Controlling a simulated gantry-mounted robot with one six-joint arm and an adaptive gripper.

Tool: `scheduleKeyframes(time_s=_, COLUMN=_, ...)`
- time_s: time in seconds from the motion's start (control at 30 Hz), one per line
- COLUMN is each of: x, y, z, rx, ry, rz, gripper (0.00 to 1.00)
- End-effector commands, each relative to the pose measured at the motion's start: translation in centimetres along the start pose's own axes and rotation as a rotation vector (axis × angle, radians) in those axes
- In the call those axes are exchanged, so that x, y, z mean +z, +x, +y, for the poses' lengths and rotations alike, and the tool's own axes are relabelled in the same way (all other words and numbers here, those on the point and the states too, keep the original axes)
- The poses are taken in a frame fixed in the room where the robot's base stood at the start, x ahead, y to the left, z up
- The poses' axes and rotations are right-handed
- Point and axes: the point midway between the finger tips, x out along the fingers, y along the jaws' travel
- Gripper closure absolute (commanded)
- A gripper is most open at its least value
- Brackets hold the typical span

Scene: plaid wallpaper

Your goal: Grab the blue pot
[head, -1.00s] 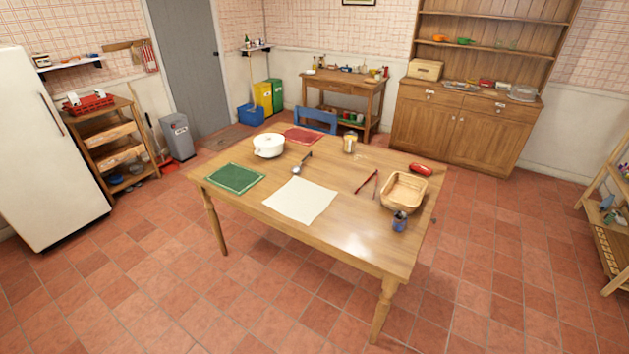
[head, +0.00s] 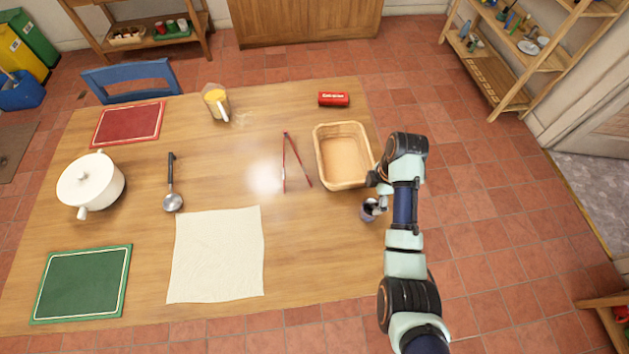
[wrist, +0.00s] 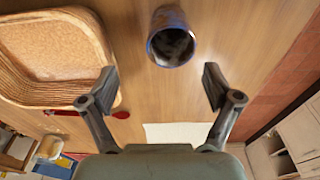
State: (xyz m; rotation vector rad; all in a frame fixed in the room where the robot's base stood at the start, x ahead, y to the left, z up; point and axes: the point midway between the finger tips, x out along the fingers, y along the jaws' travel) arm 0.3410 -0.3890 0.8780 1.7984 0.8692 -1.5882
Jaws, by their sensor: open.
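The wicker basket (head: 321,153) stands close by, beside the gripper. Red tongs (head: 287,160), a red case (head: 334,99), a yellow-topped jug (head: 216,103), a ladle (head: 171,190), a white cloth (head: 216,254) and a white lidded pot (head: 90,186) are on the table. Bare wood lies around the tongs.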

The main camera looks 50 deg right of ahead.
Motion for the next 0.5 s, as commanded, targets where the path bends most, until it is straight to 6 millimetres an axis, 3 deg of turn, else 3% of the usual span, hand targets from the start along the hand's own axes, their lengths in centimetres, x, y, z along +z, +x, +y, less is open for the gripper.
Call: scheduleKeyframes(time_s=0.5, x=0.1, y=3.5, z=-0.1, rx=-0.001, ry=0.000, rz=0.000, gripper=0.11)
